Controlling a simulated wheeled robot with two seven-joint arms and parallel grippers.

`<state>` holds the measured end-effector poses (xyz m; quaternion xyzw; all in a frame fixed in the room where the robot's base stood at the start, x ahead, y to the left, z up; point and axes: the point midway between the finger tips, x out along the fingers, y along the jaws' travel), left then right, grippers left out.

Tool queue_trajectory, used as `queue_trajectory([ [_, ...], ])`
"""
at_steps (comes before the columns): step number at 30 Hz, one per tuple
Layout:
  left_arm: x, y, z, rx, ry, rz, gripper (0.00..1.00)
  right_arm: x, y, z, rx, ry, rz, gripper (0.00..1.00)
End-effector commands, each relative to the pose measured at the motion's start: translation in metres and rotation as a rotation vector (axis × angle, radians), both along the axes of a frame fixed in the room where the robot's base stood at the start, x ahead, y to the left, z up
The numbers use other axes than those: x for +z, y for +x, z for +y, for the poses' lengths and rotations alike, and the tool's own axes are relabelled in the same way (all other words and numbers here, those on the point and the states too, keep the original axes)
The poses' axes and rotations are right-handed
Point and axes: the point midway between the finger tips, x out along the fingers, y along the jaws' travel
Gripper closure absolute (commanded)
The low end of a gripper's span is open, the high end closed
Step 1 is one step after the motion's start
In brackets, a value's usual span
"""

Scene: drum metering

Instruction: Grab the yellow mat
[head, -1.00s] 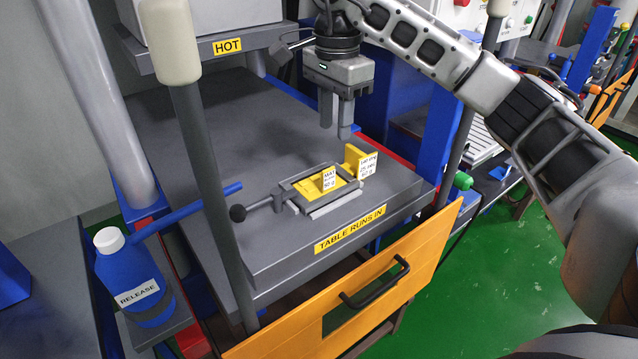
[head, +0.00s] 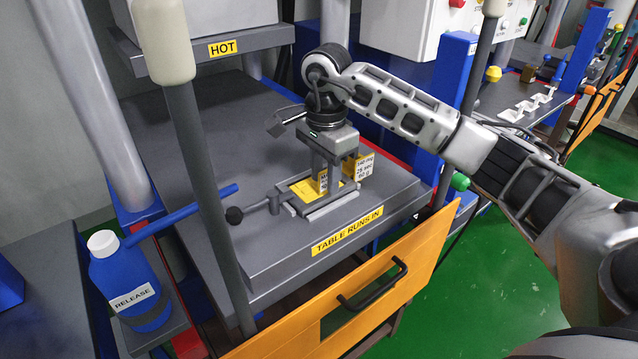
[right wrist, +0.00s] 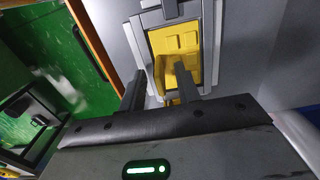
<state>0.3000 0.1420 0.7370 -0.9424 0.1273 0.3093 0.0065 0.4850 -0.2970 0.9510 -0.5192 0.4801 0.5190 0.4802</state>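The yellow mat (head: 302,187) lies inside a grey rectangular frame (head: 328,207) on the grey press table. In the right wrist view the mat (right wrist: 176,45) shows raised edges and a stepped part near the fingers. A small labelled yellow tab stands up at the mat, partly hidden by my fingers in the head view. My right gripper (head: 327,184) points down over the frame, its fingers apart around the tab's area. In the right wrist view the gripper (right wrist: 158,82) is open; I cannot tell whether a finger touches the mat. My left gripper is not in view.
A second yellow labelled plate (head: 350,168) stands at the frame's right end. A grey post (head: 205,170) and an orange gate (head: 370,285) stand in front. A blue RELEASE bottle (head: 132,285) stands left.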

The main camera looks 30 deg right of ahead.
Motion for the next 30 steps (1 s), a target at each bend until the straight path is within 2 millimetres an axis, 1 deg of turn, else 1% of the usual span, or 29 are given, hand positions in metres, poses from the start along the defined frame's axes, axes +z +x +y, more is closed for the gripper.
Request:
queue_trajectory([
  [2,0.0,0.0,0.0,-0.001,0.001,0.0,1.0,0.0,0.0,0.0,0.0,0.0,0.0,0.67],
  [3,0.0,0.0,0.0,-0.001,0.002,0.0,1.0,0.0,0.0,0.0,0.0,0.0,0.0,0.78],
  [5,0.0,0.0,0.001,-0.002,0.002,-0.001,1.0,0.0,0.0,0.0,0.0,0.0,0.0,0.95],
  [6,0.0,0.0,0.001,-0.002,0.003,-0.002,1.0,0.0,0.0,0.0,0.0,0.0,0.0,1.0],
  [16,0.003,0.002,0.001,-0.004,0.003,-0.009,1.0,0.001,0.0,0.0,0.0,0.0,0.0,1.0],
  [20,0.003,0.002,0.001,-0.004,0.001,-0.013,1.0,0.006,0.0,0.0,0.0,0.0,-0.002,1.0],
  [23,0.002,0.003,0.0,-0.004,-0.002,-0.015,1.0,0.015,0.001,0.0,0.001,-0.001,-0.004,1.0],
  [26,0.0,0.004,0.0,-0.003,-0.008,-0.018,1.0,0.03,0.001,0.0,0.0,-0.001,-0.006,1.0],
  [30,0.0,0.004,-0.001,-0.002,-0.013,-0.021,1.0,0.053,-0.01,-0.017,-0.002,-0.003,-0.004,1.0],
])
